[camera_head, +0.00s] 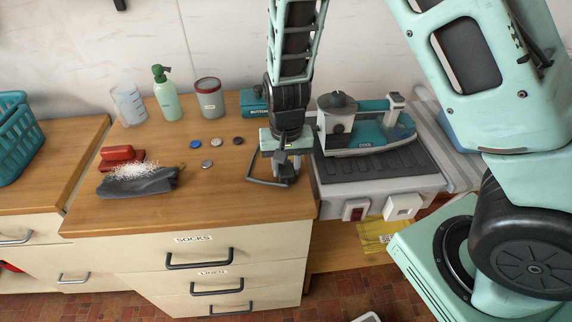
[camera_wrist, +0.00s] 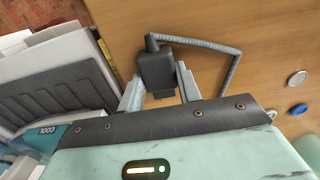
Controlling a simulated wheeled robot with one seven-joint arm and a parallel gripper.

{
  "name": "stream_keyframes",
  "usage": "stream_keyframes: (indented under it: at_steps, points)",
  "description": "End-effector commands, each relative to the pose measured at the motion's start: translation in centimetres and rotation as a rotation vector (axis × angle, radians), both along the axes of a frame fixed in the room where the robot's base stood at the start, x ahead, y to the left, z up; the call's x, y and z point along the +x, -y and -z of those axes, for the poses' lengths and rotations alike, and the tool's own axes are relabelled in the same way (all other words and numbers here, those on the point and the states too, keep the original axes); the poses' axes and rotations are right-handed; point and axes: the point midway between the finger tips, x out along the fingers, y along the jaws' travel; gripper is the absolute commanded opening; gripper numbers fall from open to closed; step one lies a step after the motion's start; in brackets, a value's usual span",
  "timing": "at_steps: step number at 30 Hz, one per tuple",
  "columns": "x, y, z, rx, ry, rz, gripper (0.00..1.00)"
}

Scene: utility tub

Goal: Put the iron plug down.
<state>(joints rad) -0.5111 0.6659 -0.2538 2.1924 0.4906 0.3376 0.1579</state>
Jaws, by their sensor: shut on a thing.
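The iron plug is a dark block with a grey cord; in the wrist view the plug (camera_wrist: 157,68) sits between the two fingers of my gripper (camera_wrist: 160,88), which is shut on it. The cord (camera_wrist: 225,70) bends from the plug out over the wooden top. In the head view my gripper (camera_head: 287,163) points down near the right edge of the wooden counter (camera_head: 225,178). The cord (camera_head: 262,183) shows beside it, low over the wood. The plug is mostly hidden there, and I cannot tell whether it touches the counter.
The counter's front middle is clear.

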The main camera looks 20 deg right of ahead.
Motion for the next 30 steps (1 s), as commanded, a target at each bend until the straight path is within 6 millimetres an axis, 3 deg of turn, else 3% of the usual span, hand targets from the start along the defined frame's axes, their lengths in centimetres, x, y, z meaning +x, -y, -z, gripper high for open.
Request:
stream_keyframes:
  at_steps: [5, 6, 8, 20, 30]
  points:
    - [0.0, 0.0, 0.3, 0.000, 0.000, 0.000, 0.11]
    - [0.0, 0.0, 0.3, 0.000, 0.000, 0.000, 0.40]
    - [0.0, 0.0, 0.3, 0.000, 0.000, 0.000, 0.56]
    - [0.0, 0.0, -0.6, 0.001, 0.001, -0.001, 0.56]
    - [0.1, -0.1, -7.2, 0.003, 0.005, -0.003, 0.56]
